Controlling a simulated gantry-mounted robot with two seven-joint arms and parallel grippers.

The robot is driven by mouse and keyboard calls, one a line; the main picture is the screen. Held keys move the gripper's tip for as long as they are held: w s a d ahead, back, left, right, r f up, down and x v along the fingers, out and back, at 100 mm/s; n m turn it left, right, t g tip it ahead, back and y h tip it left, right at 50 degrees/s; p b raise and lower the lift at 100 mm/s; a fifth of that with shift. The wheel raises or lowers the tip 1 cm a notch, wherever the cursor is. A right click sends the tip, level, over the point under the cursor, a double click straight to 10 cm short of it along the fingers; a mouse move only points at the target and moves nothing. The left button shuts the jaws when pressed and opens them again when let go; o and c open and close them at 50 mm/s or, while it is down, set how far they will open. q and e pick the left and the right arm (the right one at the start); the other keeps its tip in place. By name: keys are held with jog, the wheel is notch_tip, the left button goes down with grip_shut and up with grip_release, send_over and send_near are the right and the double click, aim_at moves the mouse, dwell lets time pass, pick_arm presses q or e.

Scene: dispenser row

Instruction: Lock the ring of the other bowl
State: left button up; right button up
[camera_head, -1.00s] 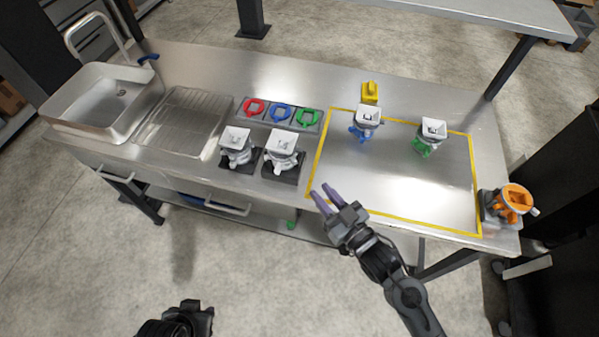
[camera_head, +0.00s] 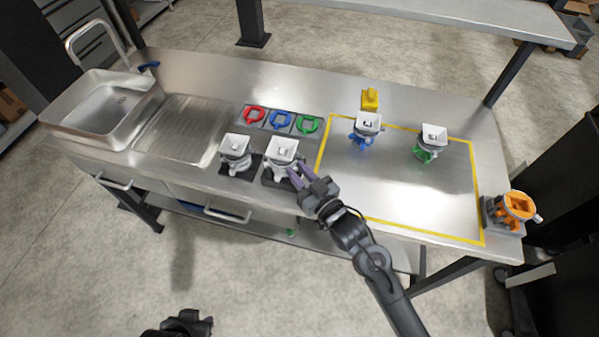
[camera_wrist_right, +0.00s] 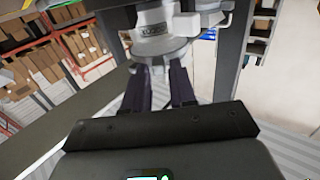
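Two white bowl units stand on black bases, a left one (camera_head: 236,150) and a right one (camera_head: 282,152). Two more white-topped units stand inside the yellow outline, one with a blue part (camera_head: 365,130) and one with a green part (camera_head: 430,142). My right gripper (camera_head: 297,177) is at the front right of the right black-based unit. In the right wrist view its two dark fingers (camera_wrist_right: 160,88) are apart, with a white unit (camera_wrist_right: 160,35) just beyond them; I cannot tell whether they touch it. A dark part of my left arm shows at the bottom; its fingers are not clear.
Red (camera_head: 254,114), blue (camera_head: 281,119) and green (camera_head: 308,124) rings lie in a grey tray behind the black-based units. A yellow piece (camera_head: 370,99) stands at the back. An orange unit (camera_head: 517,207) is at the right edge.

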grip_shut()
jog(key=shift+a, duration=0.1)
jog(key=shift+s+a+r+m+t+h+p, duration=0.15)
jog(key=shift+s+a+m+t+h+p, duration=0.2)
jog(key=shift+m+h+p, duration=0.4)
jog(key=shift+a+m+t+h+p, duration=0.2)
jog(key=shift+a+m+t+h, duration=0.15)
jog(key=shift+h, duration=0.3)
jog(key=shift+a+m+t+h+p, duration=0.25)
jog(key=shift+m+h, duration=0.15)
jog(key=shift+h, duration=0.2)
jog(key=shift+s+a+m+h, duration=0.1)
jog(key=shift+a+m+h, duration=0.15)
jog(key=shift+h, duration=0.3)
jog(key=shift+s+a+m+h, duration=0.1)
jog(key=shift+m+h, duration=0.25)
jog(key=shift+h, duration=0.2)
